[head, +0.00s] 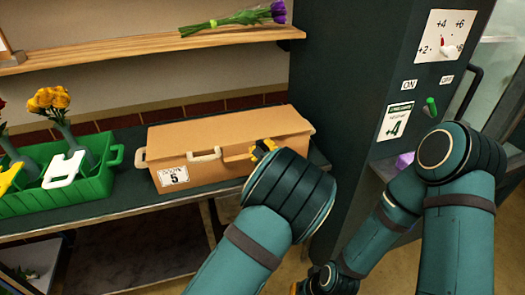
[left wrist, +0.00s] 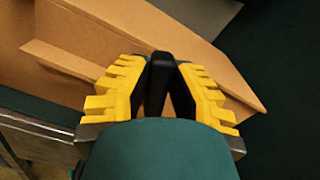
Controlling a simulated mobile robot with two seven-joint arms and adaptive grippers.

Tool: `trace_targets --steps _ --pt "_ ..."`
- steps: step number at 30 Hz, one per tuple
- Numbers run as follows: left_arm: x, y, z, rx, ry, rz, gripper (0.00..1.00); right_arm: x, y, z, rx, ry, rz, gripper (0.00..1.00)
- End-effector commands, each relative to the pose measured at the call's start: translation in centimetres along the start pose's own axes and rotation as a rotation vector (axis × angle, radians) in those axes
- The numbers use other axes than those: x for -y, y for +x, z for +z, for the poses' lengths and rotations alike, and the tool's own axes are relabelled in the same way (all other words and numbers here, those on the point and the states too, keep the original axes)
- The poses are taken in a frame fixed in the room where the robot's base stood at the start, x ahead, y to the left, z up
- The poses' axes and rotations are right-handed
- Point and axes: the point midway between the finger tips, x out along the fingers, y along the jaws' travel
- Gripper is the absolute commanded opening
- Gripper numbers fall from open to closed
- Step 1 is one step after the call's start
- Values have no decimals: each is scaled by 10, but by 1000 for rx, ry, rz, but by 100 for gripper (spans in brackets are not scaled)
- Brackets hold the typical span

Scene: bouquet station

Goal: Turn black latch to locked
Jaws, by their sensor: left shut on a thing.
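The black latch (left wrist: 159,82) stands between the yellow fingers of my left gripper (left wrist: 160,92) in the left wrist view, and the gripper is shut on it. In the head view my left gripper (head: 262,150) is at the front right of a tan cardboard box (head: 225,128), its yellow fingers against the front side. There the latch is hidden behind the gripper and wrist, so I cannot tell which way it is turned. The box lid looks closed. My right gripper (head: 295,288) barely shows at the bottom edge, and its jaws cannot be made out.
The box stands on a dark table with a light handle (head: 204,155) and a "5" label (head: 173,177). A green crate (head: 85,190) with flower vases is to its left. A shelf (head: 140,47) with purple flowers (head: 245,17) is above. A dark cabinet (head: 345,80) stands right.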

Motion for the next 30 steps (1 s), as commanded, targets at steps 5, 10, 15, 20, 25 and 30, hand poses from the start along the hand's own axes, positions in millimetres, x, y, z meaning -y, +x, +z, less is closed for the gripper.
trace_targets --steps 5,10,15,20,25,30 --pt "-1 0 0 -2 3 2 0 0 -1 0 -1 0 0 0" --pt "-1 0 0 -1 3 1 53 0 -1 0 -1 0 0 0" --pt "0 0 0 -1 4 1 53 0 -1 0 0 0 0 0" --pt "0 -11 0 -2 4 1 53 0 -1 0 0 0 0 0" --pt "1 -42 0 -4 3 -1 53 0 -1 0 0 0 0 0" --pt "1 -78 0 -3 3 0 53 0 -1 0 0 0 0 0"
